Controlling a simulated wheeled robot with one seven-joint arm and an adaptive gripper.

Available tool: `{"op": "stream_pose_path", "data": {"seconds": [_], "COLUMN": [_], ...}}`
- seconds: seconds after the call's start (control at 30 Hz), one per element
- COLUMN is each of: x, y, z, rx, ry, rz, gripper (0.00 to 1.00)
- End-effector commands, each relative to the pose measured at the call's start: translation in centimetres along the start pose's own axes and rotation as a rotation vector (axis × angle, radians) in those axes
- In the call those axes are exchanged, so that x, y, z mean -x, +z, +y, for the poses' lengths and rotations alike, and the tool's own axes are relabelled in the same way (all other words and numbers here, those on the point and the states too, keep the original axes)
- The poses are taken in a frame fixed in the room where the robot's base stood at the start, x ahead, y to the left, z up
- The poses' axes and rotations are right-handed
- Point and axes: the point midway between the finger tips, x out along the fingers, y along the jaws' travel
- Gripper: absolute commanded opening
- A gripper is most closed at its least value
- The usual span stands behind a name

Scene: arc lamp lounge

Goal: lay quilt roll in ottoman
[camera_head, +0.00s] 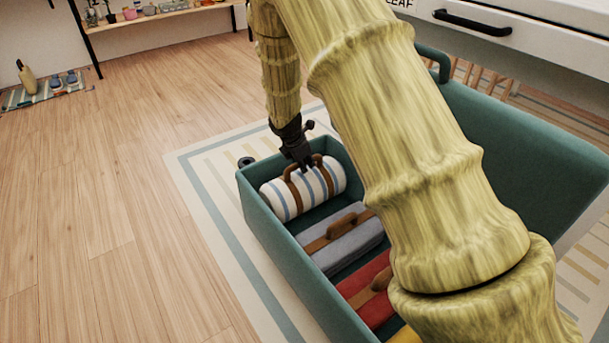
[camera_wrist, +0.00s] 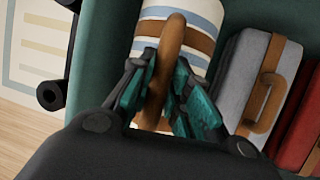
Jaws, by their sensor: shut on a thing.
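The quilt roll (camera_head: 280,199) is white with blue stripes and has a brown strap and handle. It lies inside the far left end of the teal ottoman (camera_head: 285,262), below the rim in the head view. My gripper (camera_head: 304,168) is above the roll, with its fingers shut on the brown handle. In the wrist view the handle arches between the fingers of my gripper (camera_wrist: 172,105), and the striped roll (camera_wrist: 205,12) shows behind it. I cannot tell whether the roll's underside touches the ottoman floor. The ottoman's raised teal lid (camera_head: 520,135) stands at the right.
Beside the roll in the ottoman lie a grey folded bundle (camera_head: 350,247) with a brown handle, a red one (camera_head: 365,290) and a partly hidden yellow one (camera_head: 405,335). A white drawer unit (camera_head: 540,40) stands behind. The wooden floor (camera_head: 100,200) at left is clear.

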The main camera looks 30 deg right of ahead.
Motion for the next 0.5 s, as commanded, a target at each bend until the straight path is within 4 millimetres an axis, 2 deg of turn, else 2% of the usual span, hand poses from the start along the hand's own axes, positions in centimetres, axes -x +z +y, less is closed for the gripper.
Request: {"op": "stream_pose_path", "data": {"seconds": [0.3,0.5], "x": [-3.6,-3.9], "y": [-1.5,-1.6], "z": [-0.7,-0.8], "rx": [0.001,0.0], "ry": [0.001,0.002], "rz": [-0.001,-0.001], "gripper": [0.0,0.0]}}
